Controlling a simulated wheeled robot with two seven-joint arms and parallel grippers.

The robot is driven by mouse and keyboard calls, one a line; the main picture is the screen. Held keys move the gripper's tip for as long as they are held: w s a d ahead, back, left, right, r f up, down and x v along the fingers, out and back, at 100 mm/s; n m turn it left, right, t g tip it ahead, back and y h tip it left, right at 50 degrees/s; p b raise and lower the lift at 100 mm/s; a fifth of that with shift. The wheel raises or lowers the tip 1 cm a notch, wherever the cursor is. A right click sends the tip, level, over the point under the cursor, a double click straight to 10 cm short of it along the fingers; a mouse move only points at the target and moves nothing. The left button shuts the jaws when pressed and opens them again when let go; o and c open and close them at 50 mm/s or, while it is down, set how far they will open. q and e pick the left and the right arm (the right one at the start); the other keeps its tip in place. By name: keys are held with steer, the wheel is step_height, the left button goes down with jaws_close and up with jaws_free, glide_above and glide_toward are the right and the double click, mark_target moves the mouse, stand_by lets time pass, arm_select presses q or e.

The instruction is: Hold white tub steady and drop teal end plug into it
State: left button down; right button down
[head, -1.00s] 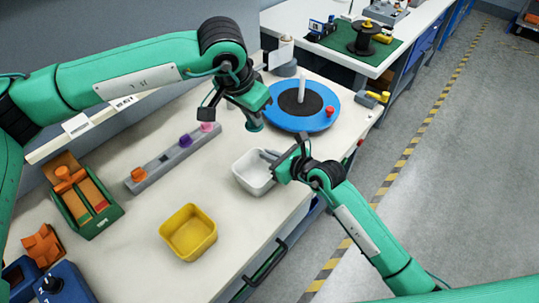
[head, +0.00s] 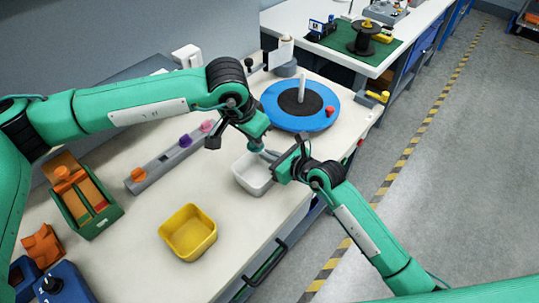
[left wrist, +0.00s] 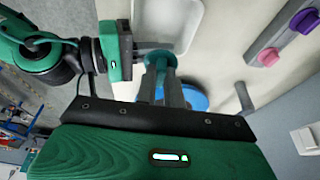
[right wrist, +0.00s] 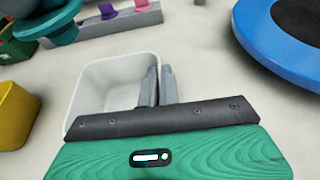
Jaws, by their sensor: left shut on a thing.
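The white tub (head: 252,178) stands on the light bench near its front edge. My left gripper (head: 254,143) is shut on the teal end plug (left wrist: 160,60), gripping its stem with the wide end pointing away from the fingers. In the head view the plug is above the tub's back edge, mostly hidden by the gripper. The tub also shows in the left wrist view (left wrist: 172,20), beyond the plug. My right gripper (right wrist: 158,85) is shut on the tub's wall, one finger inside and one outside. The part of the tub floor that shows is empty.
A blue turntable (head: 325,118) with a black centre stands behind the tub. A yellow bin (head: 188,232) sits to the left front. A grey rail (head: 165,163) with orange and purple plugs lies behind it. A green box (head: 88,208) stands farther left.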

mark_target(251, 142)
arm_select(q)
steer(key=shift+f, duration=1.85)
arm_select(e)
steer(key=shift+f, duration=0.1)
arm_select(q)
steer(key=c, duration=1.4)
jaws_free()
steer(key=shift+c, duration=0.2)
steer(key=v, duration=1.2)
arm_select(e)
steer(key=c, duration=1.5)
jaws_free()
steer(key=shift+c, duration=0.2)
